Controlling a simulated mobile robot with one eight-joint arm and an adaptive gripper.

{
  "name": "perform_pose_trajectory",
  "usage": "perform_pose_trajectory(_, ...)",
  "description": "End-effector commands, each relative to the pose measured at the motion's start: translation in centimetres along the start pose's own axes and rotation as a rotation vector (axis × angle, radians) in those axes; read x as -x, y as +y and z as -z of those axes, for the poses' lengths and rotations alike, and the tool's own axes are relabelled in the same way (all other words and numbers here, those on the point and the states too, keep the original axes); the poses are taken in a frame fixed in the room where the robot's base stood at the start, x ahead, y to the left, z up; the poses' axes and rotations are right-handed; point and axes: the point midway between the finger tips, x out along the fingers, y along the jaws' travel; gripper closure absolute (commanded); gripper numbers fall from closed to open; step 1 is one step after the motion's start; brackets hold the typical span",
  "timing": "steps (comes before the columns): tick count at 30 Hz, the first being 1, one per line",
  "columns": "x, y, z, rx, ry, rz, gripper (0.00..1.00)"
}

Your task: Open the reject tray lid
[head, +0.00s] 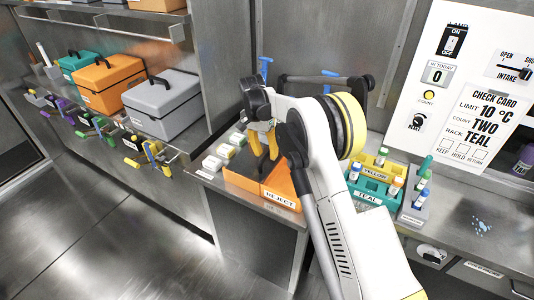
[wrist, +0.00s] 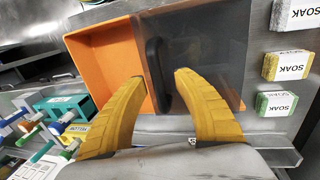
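The reject tray (head: 283,190) is an orange box labelled REJECT on the counter. In the wrist view its bare orange inside (wrist: 103,60) shows on the left. A dark, see-through lid (wrist: 215,50) covers the right part; the lid also shows in the head view (head: 240,181) over the tray's left part. A black upright handle (wrist: 155,60) stands at the lid's edge in the wrist view. My gripper (head: 266,156) is over the tray, pointing down. Its yellow fingers (wrist: 160,77) are apart, one on each side of the handle's lower end. I cannot tell whether they touch it.
Several SOAK sponges (wrist: 288,67) lie beside the tray's lid side. The teal rack (head: 371,194) and yellow rack (head: 376,172) with tubes stand to the tray's right in the head view. A rail (wrist: 240,140) runs along the counter edge.

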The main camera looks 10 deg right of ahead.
Motion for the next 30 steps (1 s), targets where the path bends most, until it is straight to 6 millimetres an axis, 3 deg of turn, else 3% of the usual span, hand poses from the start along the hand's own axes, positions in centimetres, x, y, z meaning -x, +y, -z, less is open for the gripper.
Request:
perform_pose_trajectory(6, 0.2, 0.1, 0.0, 0.0, 0.0, 0.0, 0.64)
perform_pose_trajectory(10, 1.3, 0.1, 0.0, 0.0, 0.0, 0.0, 0.64)
perform_pose_trajectory(21, 9.1, 0.1, 0.0, 0.0, 0.001, 0.0, 0.64)
perform_pose_trajectory(30, 12.0, 0.1, 0.0, 0.0, 0.0, 0.0, 0.64)
